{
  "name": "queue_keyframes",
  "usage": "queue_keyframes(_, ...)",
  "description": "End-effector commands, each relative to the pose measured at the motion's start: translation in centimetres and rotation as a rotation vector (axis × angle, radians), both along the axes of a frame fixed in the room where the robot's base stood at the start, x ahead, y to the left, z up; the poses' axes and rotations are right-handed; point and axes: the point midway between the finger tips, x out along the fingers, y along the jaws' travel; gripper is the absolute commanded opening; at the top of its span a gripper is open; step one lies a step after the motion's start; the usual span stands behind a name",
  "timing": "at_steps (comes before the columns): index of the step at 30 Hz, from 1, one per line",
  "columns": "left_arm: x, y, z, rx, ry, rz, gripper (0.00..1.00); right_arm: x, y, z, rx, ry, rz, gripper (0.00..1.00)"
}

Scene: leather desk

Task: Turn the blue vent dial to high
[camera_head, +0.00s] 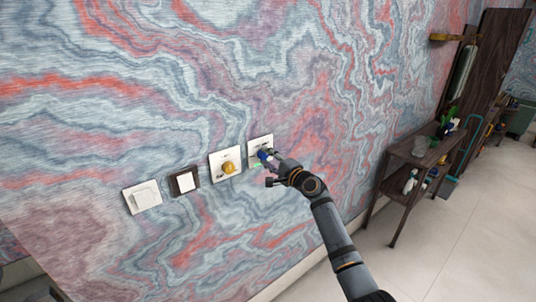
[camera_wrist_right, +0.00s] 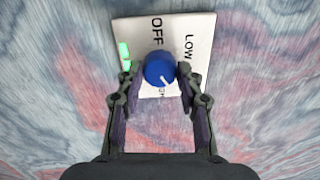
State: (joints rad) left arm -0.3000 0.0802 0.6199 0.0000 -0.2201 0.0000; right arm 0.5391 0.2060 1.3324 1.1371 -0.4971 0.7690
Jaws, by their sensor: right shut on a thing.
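The blue vent dial (camera_head: 264,155) is on a white wall plate (camera_head: 260,141), the rightmost of the wall fittings. My right gripper (camera_head: 273,163) is at the dial in the head view, covering part of it. In the right wrist view the blue dial (camera_wrist_right: 159,68) sits between the fingers of my right gripper (camera_wrist_right: 159,72), which is shut on it. The plate (camera_wrist_right: 178,27) reads OFF at the top and LOW at the upper right. The dial's white mark points down and slightly right, towards a partly hidden label ending in "GH". My left gripper is not in view.
Left of the blue dial are a plate with a yellow dial (camera_head: 228,167), a dark-framed switch (camera_head: 185,181) and a white switch (camera_head: 145,196). A green strip (camera_wrist_right: 124,55) shows on the blue dial's plate. A dark shelf table (camera_head: 411,155) stands right.

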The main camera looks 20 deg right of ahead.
Motion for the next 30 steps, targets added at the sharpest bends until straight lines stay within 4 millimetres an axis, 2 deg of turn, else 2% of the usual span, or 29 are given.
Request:
queue_keyframes(3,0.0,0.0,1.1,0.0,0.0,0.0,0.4,0.0,0.0,0.1,0.1,0.041,0.0,0.05)
queue_keyframes(15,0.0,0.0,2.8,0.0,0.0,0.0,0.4,0.0,0.0,-0.1,0.372,0.139,-0.001,0.05)
queue_keyframes(30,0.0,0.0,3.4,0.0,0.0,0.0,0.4,0.0,0.0,-0.3,0.486,0.181,-0.001,0.05)
